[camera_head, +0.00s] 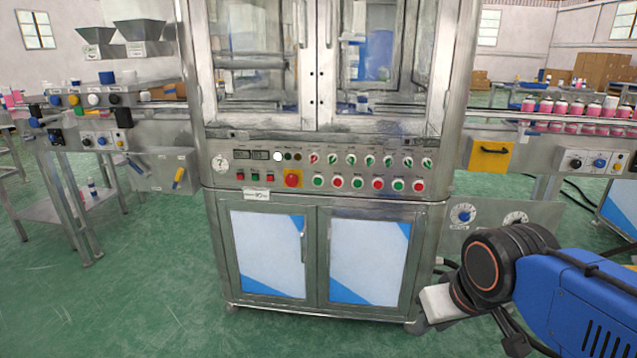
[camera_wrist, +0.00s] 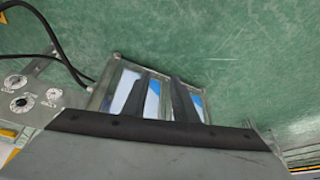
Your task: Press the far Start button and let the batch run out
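The crimping machine's control panel (camera_head: 225,140) faces me in the head view. Labels are too small to read, so I cannot tell which is Start. My gripper (camera_wrist: 166,78) shows in the wrist view as two dark fingers with a gap between them, empty. In the head view my arm's end is at the lower right, in front of and apart from the machine; the fingers are not clear there.
A red mushroom button (camera_head: 293,178) and green-handled selector knobs (camera_head: 370,160) share the panel. A left side station (camera_head: 95,100) carries more buttons. Green floor (camera_head: 130,300) lies clear in front.

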